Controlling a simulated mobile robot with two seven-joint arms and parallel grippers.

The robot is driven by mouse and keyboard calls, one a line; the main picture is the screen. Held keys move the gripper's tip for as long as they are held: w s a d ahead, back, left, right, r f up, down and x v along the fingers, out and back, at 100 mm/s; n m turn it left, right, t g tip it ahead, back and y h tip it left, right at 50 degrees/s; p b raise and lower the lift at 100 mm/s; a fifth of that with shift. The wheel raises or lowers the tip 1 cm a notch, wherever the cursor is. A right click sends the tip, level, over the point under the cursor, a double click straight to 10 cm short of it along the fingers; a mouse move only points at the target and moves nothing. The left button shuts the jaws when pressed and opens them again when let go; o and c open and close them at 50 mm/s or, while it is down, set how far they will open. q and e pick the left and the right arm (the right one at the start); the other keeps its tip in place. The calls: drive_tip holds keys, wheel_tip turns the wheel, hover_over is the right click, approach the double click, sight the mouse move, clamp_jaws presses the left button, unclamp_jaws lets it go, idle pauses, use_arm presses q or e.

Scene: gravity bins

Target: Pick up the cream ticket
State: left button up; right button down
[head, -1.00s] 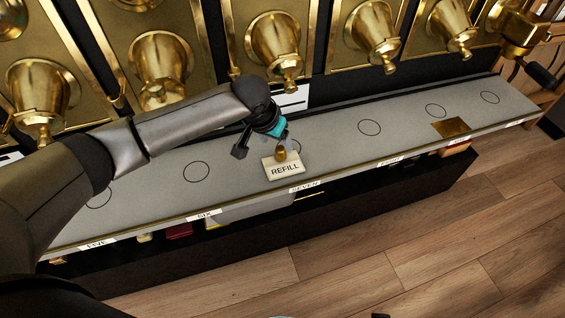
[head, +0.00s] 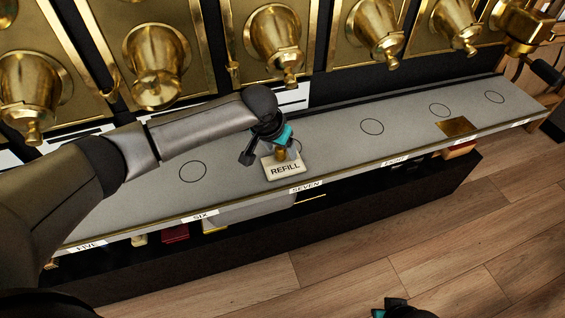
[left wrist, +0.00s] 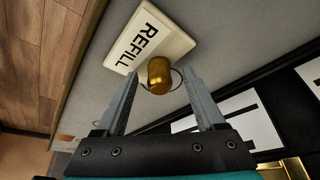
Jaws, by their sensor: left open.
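The cream ticket (head: 285,169), marked REFILL, is on the grey counter above the SEVEN label. A brass knob (left wrist: 159,75) stands at its back edge. My left gripper (head: 272,153) is right behind the ticket, low over the counter. In the left wrist view its jaws (left wrist: 162,80) are open, with the knob between the fingertips and a gap on each side. The ticket (left wrist: 150,40) lies just beyond the tips there. Part of my right gripper (head: 392,307) shows at the bottom edge of the head view; its jaws cannot be made out.
The counter (head: 340,150) has several drawn circles and is bare around the ticket. A brass plate (head: 456,127) lies to the right. Several brass dispensers (head: 274,40) hang over the counter's back. Below the counter's front edge are a pale bin (head: 245,208) and red items (head: 175,233).

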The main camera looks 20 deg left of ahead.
use_arm(q)
clamp_jaws()
idle(0.6)
idle(0.3)
